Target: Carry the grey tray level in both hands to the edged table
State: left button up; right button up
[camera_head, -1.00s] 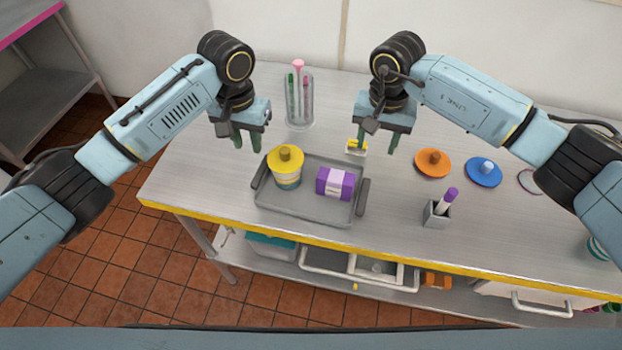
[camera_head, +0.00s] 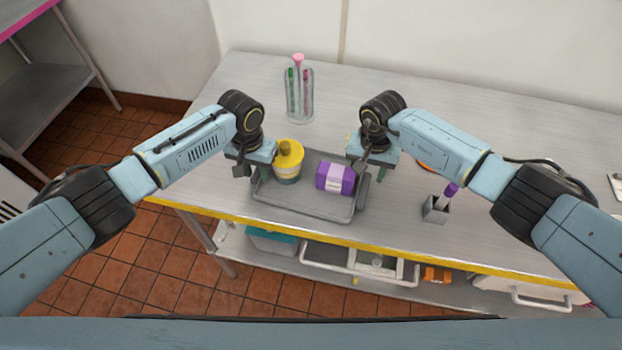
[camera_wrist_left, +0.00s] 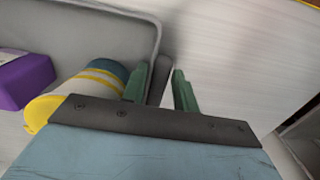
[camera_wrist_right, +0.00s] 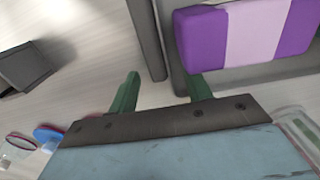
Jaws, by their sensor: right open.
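The grey tray (camera_head: 305,208) lies flat on the steel table near its yellow front edge. It carries a yellow-lidded jar (camera_head: 288,160) at left and a purple box with a pale band (camera_head: 335,178) at right. My left gripper (camera_head: 252,168) is over the tray's left end; in the left wrist view its fingers (camera_wrist_left: 160,88) are apart, with the grey handle between them and a gap showing. My right gripper (camera_head: 370,170) is at the tray's right end, its fingers (camera_wrist_right: 163,90) wide apart and empty, beside the right handle (camera_wrist_right: 146,40).
A glass holder with coloured tubes (camera_head: 299,95) stands behind the tray. A grey pen holder (camera_head: 436,209) stands to its right. A pink-edged rack (camera_head: 45,80) is at the far left across the tiled floor. The table's right part looks mostly clear.

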pick_arm(q)
jog(key=shift+f, duration=0.2)
pick_arm(e)
jog(key=shift+f, duration=0.2)
pick_arm(q)
grip_shut()
pick_arm(e)
jog(key=c, duration=0.6)
grip_shut()
